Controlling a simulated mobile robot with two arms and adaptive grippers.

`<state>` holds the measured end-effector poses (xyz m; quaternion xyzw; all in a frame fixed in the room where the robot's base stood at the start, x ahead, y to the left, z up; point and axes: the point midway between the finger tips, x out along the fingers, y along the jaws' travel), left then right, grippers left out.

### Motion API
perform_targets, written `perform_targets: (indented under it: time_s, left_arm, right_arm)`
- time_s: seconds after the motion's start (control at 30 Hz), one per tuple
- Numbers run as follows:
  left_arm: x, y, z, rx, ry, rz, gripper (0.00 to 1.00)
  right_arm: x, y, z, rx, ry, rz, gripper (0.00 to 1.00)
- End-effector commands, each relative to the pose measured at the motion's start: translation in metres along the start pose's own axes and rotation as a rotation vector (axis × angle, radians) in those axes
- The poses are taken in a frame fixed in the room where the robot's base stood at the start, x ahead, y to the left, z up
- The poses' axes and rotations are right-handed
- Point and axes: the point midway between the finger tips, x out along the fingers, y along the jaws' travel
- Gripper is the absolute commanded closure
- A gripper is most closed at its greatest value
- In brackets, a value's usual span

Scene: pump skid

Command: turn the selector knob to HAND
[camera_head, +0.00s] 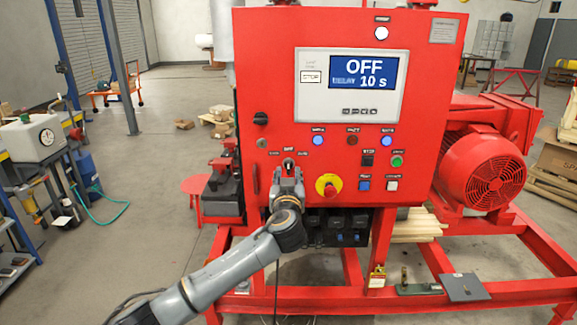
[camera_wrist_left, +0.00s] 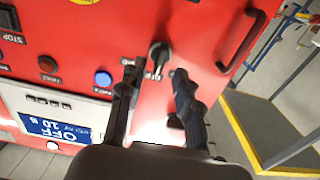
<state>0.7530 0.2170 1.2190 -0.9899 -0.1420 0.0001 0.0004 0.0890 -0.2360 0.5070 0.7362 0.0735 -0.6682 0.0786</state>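The red control panel (camera_head: 340,135) stands ahead with a display (camera_head: 363,73) reading OFF and 10 s. The selector knob (camera_head: 289,164) is low on its left part, with small labels above it too small to read surely. In the left wrist view, which is turned over, the black knob (camera_wrist_left: 158,53) shows just beyond the fingertips, roughly between them. My left gripper (camera_head: 288,178) is at the knob from below; in the wrist view the gripper (camera_wrist_left: 155,75) has its fingers apart, with red panel visible between them. I cannot tell whether either finger touches the knob. My right gripper is not in view.
A red-and-yellow emergency stop (camera_head: 327,186) sits right of my left gripper. A black rotary handle (camera_head: 260,118) is above left, and a bar handle (camera_wrist_left: 241,40) shows beside the knob. Other buttons and a red motor (camera_head: 482,172) are further right.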

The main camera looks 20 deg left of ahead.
Motion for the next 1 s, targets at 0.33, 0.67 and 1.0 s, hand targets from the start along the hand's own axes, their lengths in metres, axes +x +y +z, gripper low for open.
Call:
perform_targets:
  time_s: [0.33,0.67,1.0]
  left_arm:
    - [0.025,0.0,0.0,-0.001,0.0,0.0,0.66]
    - [0.025,0.001,0.0,-0.001,0.0,0.001,0.77]
    - [0.025,0.001,0.001,-0.002,0.0,0.001,1.0]
  right_arm:
    - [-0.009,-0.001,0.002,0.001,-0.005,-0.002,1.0]
    - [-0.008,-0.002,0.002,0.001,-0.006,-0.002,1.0]
    - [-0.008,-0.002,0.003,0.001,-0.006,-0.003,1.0]
